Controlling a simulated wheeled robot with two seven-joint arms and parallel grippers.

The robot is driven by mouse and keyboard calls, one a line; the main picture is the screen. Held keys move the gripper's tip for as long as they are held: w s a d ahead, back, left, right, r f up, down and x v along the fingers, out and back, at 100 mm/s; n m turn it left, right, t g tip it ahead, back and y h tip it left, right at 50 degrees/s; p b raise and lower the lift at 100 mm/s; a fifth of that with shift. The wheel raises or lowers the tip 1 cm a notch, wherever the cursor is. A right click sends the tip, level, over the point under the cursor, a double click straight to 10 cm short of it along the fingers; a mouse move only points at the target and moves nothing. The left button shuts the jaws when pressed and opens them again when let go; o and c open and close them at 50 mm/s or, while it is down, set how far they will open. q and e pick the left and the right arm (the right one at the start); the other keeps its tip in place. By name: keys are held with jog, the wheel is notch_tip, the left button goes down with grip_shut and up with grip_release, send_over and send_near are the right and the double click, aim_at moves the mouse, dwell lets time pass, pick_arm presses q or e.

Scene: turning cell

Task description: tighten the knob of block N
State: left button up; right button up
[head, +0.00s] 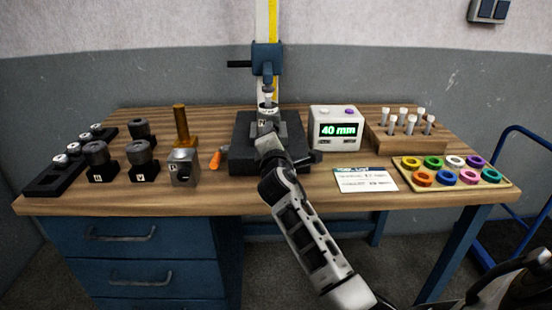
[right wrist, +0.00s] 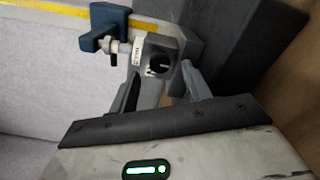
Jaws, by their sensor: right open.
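My right gripper (head: 267,138) reaches over the black plate at the gauge stand. In the right wrist view, the fingers of my right gripper (right wrist: 160,88) are apart, on either side of a grey block (right wrist: 160,50) with a dark round hole and a small letter I cannot read clearly. I cannot tell whether they touch it. My left gripper is out of view.
A blue-headed gauge stand (head: 267,56) rises behind the black base plate (head: 243,160). A grey block (head: 184,168), an orange-handled tool (head: 216,159), a card (head: 364,180), a peg rack (head: 385,146) and a ring tray (head: 400,166) stand around.

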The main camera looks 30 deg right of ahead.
jog(key=v, duration=1.3)
jog(key=shift+s+a+b, duration=0.25)
jog(key=shift+b, duration=0.2)
jog(key=s+a+f+m+g+y, duration=0.1)
jog(key=s+a+f+m+y, duration=0.2)
jog(key=f, duration=0.5)
jog(key=s+a+f+m+g+y, duration=0.1)
jog(key=s+a+f+m+y, duration=0.15)
jog(key=a+f+y, duration=0.4)
jog(key=s+a+f+m+g+y, duration=0.1)
jog(key=s+a+f+m, duration=0.2)
jog(key=s+f, duration=0.3)
jog(key=s+a+f+m+g+y, duration=0.1)
jog(key=s+a+f+m+g, duration=0.1)
jog(key=s+f+m, duration=0.3)
jog(key=s+a+f, duration=0.1)
jog(key=s, duration=0.1)
jog(key=shift+s+a+m+y, duration=0.15)
jog(key=shift+s+m+y, duration=0.2)
